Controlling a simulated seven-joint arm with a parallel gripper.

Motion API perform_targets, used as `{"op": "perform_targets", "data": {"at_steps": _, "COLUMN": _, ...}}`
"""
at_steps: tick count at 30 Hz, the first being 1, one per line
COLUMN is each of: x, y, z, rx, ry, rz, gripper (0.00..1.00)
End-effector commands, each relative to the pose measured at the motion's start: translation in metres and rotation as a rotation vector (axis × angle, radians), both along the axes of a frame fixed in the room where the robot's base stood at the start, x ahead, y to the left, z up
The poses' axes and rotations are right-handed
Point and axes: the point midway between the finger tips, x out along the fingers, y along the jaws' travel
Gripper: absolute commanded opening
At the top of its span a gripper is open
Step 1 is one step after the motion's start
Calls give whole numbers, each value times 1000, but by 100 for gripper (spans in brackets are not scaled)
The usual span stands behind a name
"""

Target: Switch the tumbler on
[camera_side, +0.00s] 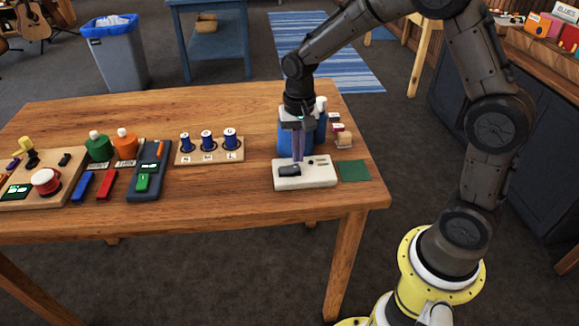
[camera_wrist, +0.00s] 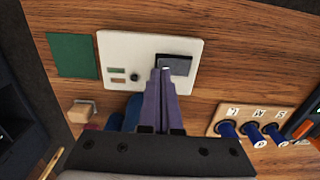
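A white control box (camera_side: 318,176) lies near the right end of the wooden table. It has a black rocker switch (camera_side: 289,171) on its left part, and a small dark knob and small labels on its right part. The box (camera_wrist: 123,50) and rocker (camera_wrist: 178,64) also show in the wrist view. My gripper (camera_side: 298,160) points down with its purple fingers together, nothing seen between them. In the wrist view the fingertips (camera_wrist: 163,70) overlap the rocker's edge; I cannot tell whether they touch it. A blue body (camera_side: 285,138), perhaps the tumbler, stands behind the box, partly hidden by my gripper.
A green square (camera_side: 354,170) lies right of the box. A wooden stand with blue spools (camera_side: 206,141) is to the left, then a dark blue unit with a green part (camera_side: 143,181). Small blocks (camera_side: 342,137) sit behind the box. Bare table lies in front.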

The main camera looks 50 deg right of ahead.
Motion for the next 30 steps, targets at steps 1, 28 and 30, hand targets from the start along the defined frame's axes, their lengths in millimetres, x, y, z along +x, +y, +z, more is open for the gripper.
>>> {"op": "perform_targets", "data": {"at_steps": 1, "x": 0, "y": 0, "z": 0, "rx": 0, "ry": 0, "rz": 0, "gripper": 0}}
{"op": "perform_targets", "data": {"at_steps": 28, "x": 0, "y": 0, "z": -12, "rx": 0, "ry": 1, "rz": 0, "gripper": 0}}
{"op": "perform_targets", "data": {"at_steps": 30, "x": 0, "y": 0, "z": -13, "rx": 0, "ry": 1, "rz": 0, "gripper": 0}}
